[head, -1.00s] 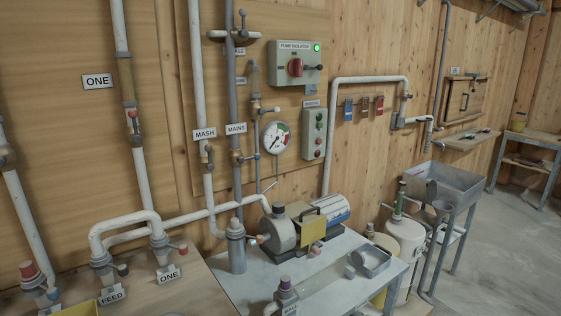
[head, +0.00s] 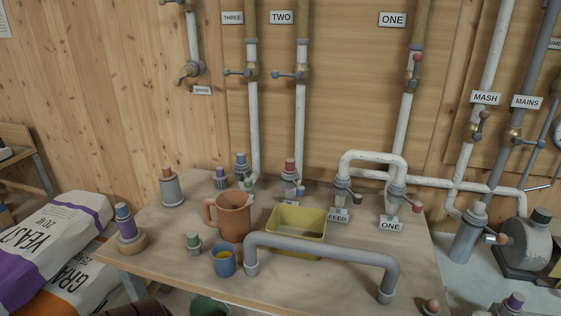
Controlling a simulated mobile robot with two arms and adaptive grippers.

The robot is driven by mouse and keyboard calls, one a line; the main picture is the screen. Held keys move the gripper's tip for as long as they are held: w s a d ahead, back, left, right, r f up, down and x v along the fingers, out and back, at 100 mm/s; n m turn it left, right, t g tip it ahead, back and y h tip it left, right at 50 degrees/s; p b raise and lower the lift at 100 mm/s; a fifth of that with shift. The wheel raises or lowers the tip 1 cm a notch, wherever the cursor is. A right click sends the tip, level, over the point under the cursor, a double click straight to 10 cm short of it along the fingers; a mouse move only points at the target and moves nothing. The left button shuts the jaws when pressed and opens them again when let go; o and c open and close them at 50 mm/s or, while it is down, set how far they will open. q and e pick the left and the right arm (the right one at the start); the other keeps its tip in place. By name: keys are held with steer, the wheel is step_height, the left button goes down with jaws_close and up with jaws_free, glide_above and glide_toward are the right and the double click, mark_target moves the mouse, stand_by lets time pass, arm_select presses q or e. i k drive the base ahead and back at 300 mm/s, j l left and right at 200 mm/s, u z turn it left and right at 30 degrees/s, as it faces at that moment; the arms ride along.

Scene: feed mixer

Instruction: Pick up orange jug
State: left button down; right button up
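The orange jug (head: 233,218) stands upright on the wooden bench in the head view, left of the middle. It is a brownish orange, and its handle (head: 209,212) is on its left side. A blue cup (head: 223,260) with something yellow inside stands just in front of it. A yellow tray (head: 297,231) sits close to its right. Neither of my grippers shows in this view.
A grey bent pipe (head: 320,249) arches over the bench front, right of the jug. Several capped fittings (head: 171,187) stand around the bench (head: 160,235). Feed sacks (head: 50,245) lie at the left. Pipes with valves rise along the wall behind.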

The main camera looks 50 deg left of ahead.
mark_target(233, 206)
steer(key=u, duration=1.95)
